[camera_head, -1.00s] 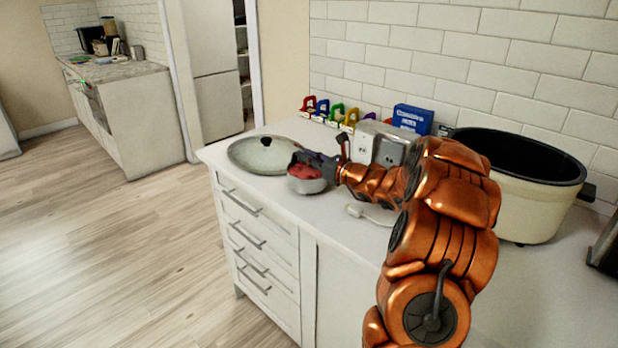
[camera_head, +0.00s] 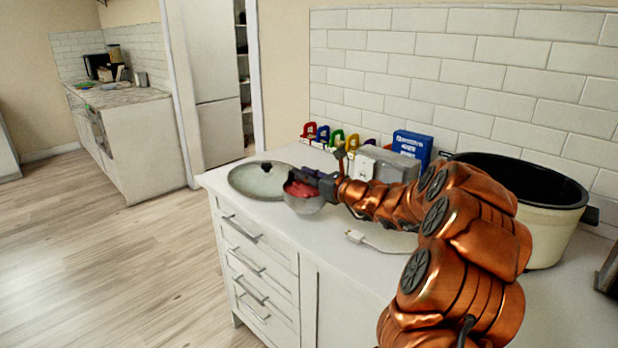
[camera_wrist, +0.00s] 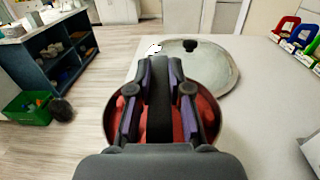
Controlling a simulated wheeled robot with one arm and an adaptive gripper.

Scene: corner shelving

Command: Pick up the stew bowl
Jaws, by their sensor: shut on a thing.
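The stew bowl (camera_head: 303,203) is a small grey metal bowl with red contents, near the front edge of the white counter in the head view. My gripper (camera_head: 303,184) is shut on its rim from the right side. The bowl looks a little tilted, and whether it is clear of the counter is hard to tell. In the wrist view the bowl (camera_wrist: 211,118) shows around my gripper fingers (camera_wrist: 160,85), which hide much of its red contents.
A round glass lid (camera_head: 245,180) with a black knob lies just behind the bowl. A large cream slow cooker (camera_head: 545,230) stands at the right. A blue box (camera_head: 412,147), a toaster-like grey box (camera_head: 390,168) and several coloured clips (camera_head: 323,134) line the wall.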

